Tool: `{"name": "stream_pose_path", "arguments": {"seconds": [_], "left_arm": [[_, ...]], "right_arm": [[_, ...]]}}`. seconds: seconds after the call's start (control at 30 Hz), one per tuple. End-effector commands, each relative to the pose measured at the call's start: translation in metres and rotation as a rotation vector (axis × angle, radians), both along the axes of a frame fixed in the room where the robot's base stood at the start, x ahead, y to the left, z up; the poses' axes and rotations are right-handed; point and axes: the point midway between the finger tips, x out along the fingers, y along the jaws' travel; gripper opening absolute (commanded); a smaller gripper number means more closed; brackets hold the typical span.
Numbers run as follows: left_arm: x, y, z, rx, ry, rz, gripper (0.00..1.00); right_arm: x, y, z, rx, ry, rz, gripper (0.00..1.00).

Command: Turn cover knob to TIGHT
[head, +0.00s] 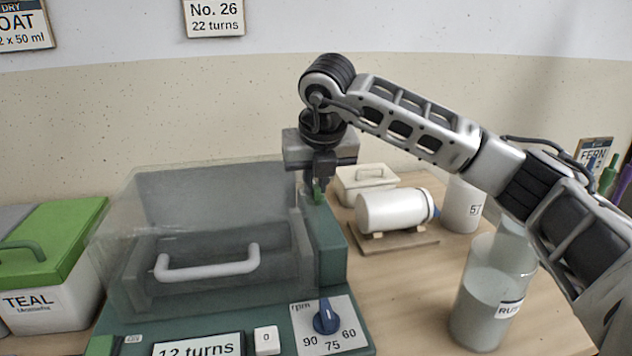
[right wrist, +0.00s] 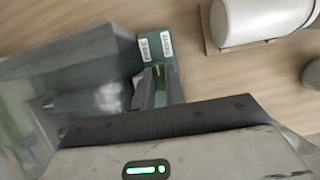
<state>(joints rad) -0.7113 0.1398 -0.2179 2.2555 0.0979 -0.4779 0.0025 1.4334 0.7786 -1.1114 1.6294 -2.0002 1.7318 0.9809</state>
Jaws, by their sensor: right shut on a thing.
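The machine (head: 331,245) is a dark green box with a clear cover (head: 200,210) and a pale handle (head: 207,268); the cover is down over it. My right gripper (head: 320,182) points down at the machine's back right corner. It is shut on the cover knob (head: 318,198), of which a small green part shows under the fingers. In the right wrist view the gripper (right wrist: 152,88) is beside two white labels, FREE (right wrist: 144,47) and TIGHT (right wrist: 166,43). The fingers hide most of the knob, so I cannot tell which label it points to. My left gripper is out of view.
A blue rpm dial (head: 326,318) is on the machine's front right. Right of the machine are a white roller jar (head: 392,210), a lidded box (head: 365,180) and a clear jar (head: 490,295). A green-lidded TEAL bucket (head: 50,250) stands left.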

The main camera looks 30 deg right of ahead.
Motion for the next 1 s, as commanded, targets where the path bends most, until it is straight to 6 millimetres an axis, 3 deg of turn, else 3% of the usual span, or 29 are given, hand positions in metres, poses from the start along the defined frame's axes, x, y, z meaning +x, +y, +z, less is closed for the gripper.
{"name": "stream_pose_path", "arguments": {"seconds": [0.33,0.37,0.4,0.8,1.0], "left_arm": [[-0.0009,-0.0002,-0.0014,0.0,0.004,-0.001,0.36],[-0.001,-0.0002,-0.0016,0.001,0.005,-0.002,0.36],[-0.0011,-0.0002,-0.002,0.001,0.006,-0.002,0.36],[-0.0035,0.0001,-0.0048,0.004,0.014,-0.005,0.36],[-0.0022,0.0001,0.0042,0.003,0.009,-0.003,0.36]], "right_arm": [[0.0004,-0.0002,0.0018,0.0,-0.003,-0.003,0.0],[0.0004,-0.0002,0.0018,0.0,-0.003,-0.003,0.15],[0.0004,-0.0002,0.0018,0.0,-0.003,-0.003,0.22],[0.0001,0.0,0.0009,0.001,-0.001,0.011,0.22],[-0.0003,-0.0019,0.0022,0.001,0.001,0.161,0.22]]}}
